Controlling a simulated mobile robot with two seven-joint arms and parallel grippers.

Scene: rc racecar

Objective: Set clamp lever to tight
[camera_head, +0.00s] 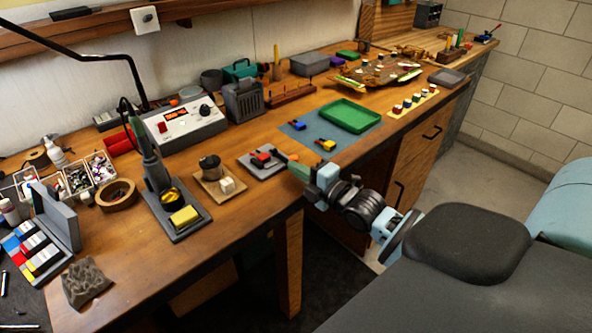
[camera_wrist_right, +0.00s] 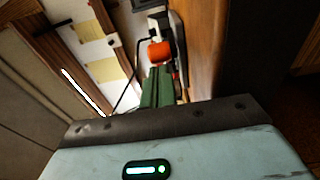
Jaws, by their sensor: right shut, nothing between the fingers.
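A small clamp with a red part (camera_head: 262,157) sits on a dark grey plate (camera_head: 252,168) near the front edge of the workbench. In the right wrist view an orange-red part (camera_wrist_right: 160,52) shows just beyond the fingertips. My right gripper (camera_head: 284,158) reaches in from the right, its green fingers close beside the red part. The fingers are shut and empty, and also show in the right wrist view (camera_wrist_right: 157,80). I cannot tell whether they touch the clamp, nor clearly make out the lever's setting. My left gripper is not in view.
A block on a wooden base (camera_head: 213,181) and a soldering stand (camera_head: 181,220) stand left of the clamp. A blue mat (camera_head: 305,128) with small coloured parts and a green tray (camera_head: 348,116) lie beyond it. The bench's front edge runs under my right arm.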

